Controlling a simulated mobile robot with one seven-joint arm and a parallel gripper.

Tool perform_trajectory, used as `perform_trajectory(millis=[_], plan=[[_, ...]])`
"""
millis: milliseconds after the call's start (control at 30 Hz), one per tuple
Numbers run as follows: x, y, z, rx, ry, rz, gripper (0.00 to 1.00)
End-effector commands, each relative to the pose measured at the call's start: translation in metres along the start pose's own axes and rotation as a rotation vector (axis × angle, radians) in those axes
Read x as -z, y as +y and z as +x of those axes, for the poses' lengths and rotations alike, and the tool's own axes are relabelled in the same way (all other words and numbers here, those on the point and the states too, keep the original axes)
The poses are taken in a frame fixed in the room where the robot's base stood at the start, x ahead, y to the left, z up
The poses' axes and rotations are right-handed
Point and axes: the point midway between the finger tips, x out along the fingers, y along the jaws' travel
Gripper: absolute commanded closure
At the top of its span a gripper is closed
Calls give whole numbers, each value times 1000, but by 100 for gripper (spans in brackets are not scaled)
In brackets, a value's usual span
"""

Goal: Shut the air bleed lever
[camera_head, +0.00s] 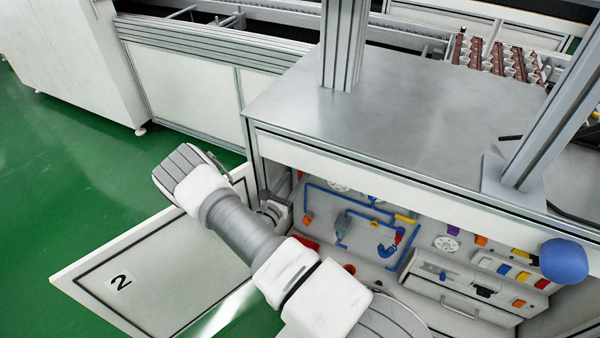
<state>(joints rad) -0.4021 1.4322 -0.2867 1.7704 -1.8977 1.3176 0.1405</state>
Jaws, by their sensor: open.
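The open cabinet under the metal worktop holds a panel of blue pipes (345,212) and small coloured fittings. A yellow handle-like piece (405,219) and a red piece (399,236) sit at the right of the pipes. An orange piece (308,218) sits at the left. I cannot tell which of these is the air bleed lever, or its position. My arm crosses in front of the cabinet's left side and hides part of the panel. My gripper cannot be made out; a small grey-and-white part behind my arm at the cabinet's left edge is unclear.
The cabinet door (150,275), marked 2, stands open at the lower left. A drawer unit (460,300) with coloured switches is right of the pipes. A blue ball (565,260) is at the right. The worktop (400,125) is mostly bare; green floor (90,165) is clear at left.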

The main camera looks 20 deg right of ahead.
Motion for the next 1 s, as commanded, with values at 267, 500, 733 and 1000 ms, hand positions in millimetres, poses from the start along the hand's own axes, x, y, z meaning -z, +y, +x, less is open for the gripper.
perform_trajectory(millis=[267, 500, 733, 1000], plan=[[1, 0, 44, 2, 0, 2, 51], [0, 0, 55, 1, 0, 1, 51], [0, 0, 55, 1, 0, 1, 57], [0, 0, 55, 1, 0, 1, 100]])
